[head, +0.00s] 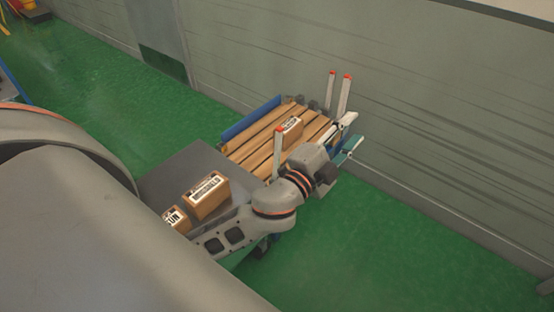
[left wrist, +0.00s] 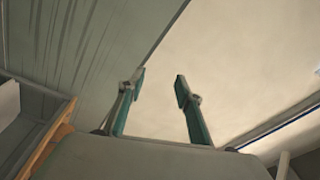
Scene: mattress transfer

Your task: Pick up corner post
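Pale upright corner posts with red tips stand at the wooden slatted pallet: one on the near side (head: 278,153) and two close together at the far right, a left one (head: 331,92) and a right one (head: 344,97). My left gripper (head: 350,150) is beyond the pallet's right end, below the two far posts. In the left wrist view its teal fingers (left wrist: 160,86) are spread, with nothing between them. My left wrist hides part of the pallet's right side. My right gripper is not in view.
A cardboard box (head: 291,131) lies on the slats. Two more boxes, one larger (head: 206,197) and one cut off by my arm (head: 174,220), sit on a grey surface (head: 185,165). A wall (head: 430,120) runs behind the pallet. Green floor (head: 400,250) is clear at right.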

